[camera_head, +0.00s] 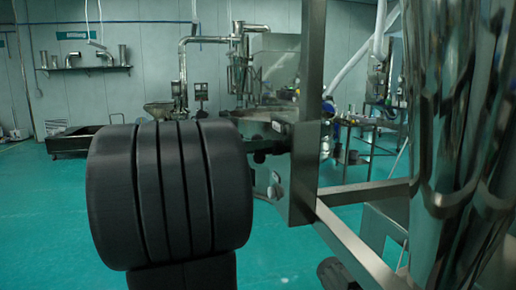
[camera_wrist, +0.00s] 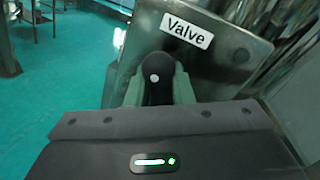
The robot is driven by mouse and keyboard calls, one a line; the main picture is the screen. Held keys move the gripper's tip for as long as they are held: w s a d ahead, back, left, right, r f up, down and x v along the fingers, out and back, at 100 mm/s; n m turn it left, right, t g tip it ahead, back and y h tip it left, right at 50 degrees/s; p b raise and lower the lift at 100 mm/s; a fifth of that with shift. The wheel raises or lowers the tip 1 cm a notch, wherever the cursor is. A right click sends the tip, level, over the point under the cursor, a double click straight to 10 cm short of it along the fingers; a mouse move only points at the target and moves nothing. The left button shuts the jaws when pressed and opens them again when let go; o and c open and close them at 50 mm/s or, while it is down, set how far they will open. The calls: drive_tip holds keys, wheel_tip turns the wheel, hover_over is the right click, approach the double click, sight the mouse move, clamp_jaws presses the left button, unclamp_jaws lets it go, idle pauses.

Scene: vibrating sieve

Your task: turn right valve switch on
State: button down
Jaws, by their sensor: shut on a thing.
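The valve switch (camera_wrist: 158,72) is a black knob with a white dot, in the upper middle of the wrist view. It sits on a metal control box (camera_wrist: 222,72) below a white label (camera_wrist: 187,30) reading "Valve". My gripper (camera_wrist: 158,88) has its two grey-green fingers on either side of the knob and is shut on it. The lower part of the knob is hidden by my gripper body. In the head view my dark arm hides the gripper. The metal box (camera_head: 302,175) stands just right of the arm there; I cannot make out the gripped knob.
In the head view, a steel frame bar (camera_head: 365,190) and large shiny metal tubes (camera_head: 465,130) stand close on the right. The green floor (camera_head: 50,220) is open at left.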

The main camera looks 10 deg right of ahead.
drive_tip(key=m+b, duration=0.2)
drive_tip(key=m, duration=0.1)
drive_tip(key=m+h+b, duration=0.1)
drive_tip(key=m, duration=0.2)
drive_tip(key=shift+s+f+b, duration=0.15)
drive_tip(key=shift+f+b, duration=0.05)
drive_tip(key=shift+b, duration=0.2)
drive_tip(key=m+b, duration=0.2)
drive_tip(key=m, duration=0.1)
drive_tip(key=m+g+h+b, duration=0.1)
drive_tip(key=m, duration=0.2)
drive_tip(key=shift+s+r+g+b, duration=0.1)
drive_tip(key=shift+s+g+b, duration=0.05)
drive_tip(key=shift+g+b, duration=0.2)
drive_tip(key=shift+m, duration=0.4)
drive_tip(key=c, duration=1.3)
unclamp_jaws()
drive_tip(key=shift+r, duration=0.1)
drive_tip(key=shift+a, duration=0.15)
drive_tip(key=b+v, duration=0.1)
drive_tip(key=v, duration=1.2)
drive_tip(key=shift+a+f, duration=0.25)
drive_tip(key=shift+f, duration=0.1)
